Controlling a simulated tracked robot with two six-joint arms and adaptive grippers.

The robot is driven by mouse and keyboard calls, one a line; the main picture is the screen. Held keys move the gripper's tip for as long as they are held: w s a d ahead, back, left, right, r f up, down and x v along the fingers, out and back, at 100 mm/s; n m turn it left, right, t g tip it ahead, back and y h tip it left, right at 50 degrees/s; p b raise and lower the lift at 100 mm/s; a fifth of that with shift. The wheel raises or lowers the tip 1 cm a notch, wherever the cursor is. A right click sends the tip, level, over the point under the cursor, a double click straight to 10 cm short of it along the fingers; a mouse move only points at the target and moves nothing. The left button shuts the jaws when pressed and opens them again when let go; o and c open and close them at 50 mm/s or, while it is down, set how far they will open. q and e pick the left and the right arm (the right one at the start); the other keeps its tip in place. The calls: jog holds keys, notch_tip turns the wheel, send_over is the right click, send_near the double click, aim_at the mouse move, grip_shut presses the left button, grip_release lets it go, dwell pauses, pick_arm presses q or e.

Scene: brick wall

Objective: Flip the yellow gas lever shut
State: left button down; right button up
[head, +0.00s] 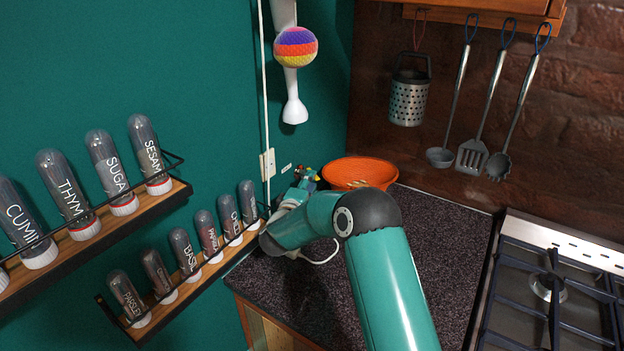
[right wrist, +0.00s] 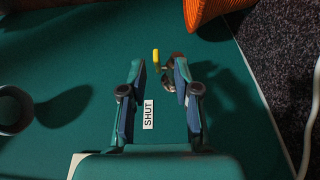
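In the right wrist view the yellow gas lever (right wrist: 155,56) is a small yellow handle sticking out beside a metal valve fitting (right wrist: 168,78) on the green wall. My right gripper (right wrist: 160,72) is open, its two fingers on either side of the lever and fitting. Whether a finger touches them I cannot tell. A white label reading SHUT (right wrist: 148,114) is on the wall between the fingers. In the head view my right gripper (head: 304,180) is small, near the wall above the counter, largely behind my arm; the lever cannot be made out there. My left gripper is not in view.
An orange bowl (head: 360,172) stands on the dark speckled counter (head: 445,240) just right of my right gripper; it also shows in the wrist view (right wrist: 206,10). Spice racks (head: 200,268) are on the left wall. A stove (head: 550,290) is at the right.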

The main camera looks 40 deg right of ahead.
jog(key=v, duration=0.5)
jog(key=shift+a, duration=0.15)
